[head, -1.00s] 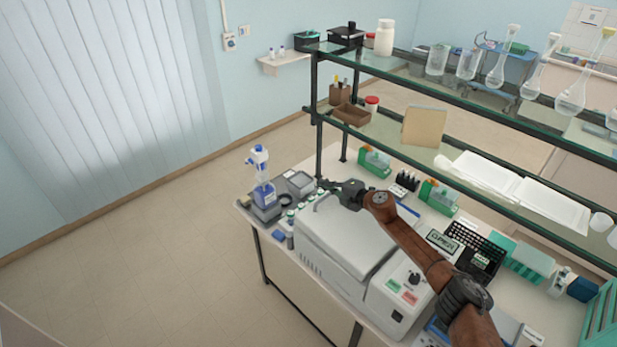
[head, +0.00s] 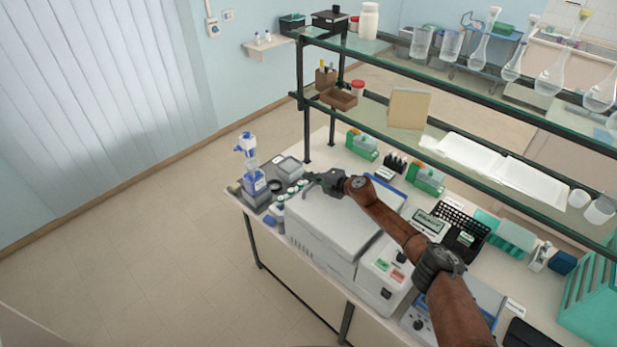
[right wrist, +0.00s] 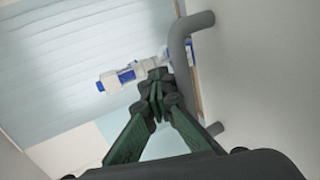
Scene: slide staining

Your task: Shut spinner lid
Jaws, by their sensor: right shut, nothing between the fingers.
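The spinner is a boxy white machine (head: 312,252) on the bench, with a control panel (head: 385,270) at its right end. Its pale grey lid (head: 335,222) lies down over the body; I cannot tell whether it is fully latched. My right gripper (head: 309,183) is at the lid's far left edge, its arm reaching across above the machine. In the right wrist view the dark green fingers (right wrist: 157,78) are shut and empty, beside a bent grey handle (right wrist: 183,48) on a grey surface. Whether they touch it is unclear. My left gripper is not in view.
A blue-labelled bottle (head: 254,183) and small vials stand left of the spinner. Green-and-white boxes (head: 425,180) and a black rack (head: 460,222) are behind and right. Glass shelves (head: 440,88) with flasks overhang the back. Open floor lies left of the bench.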

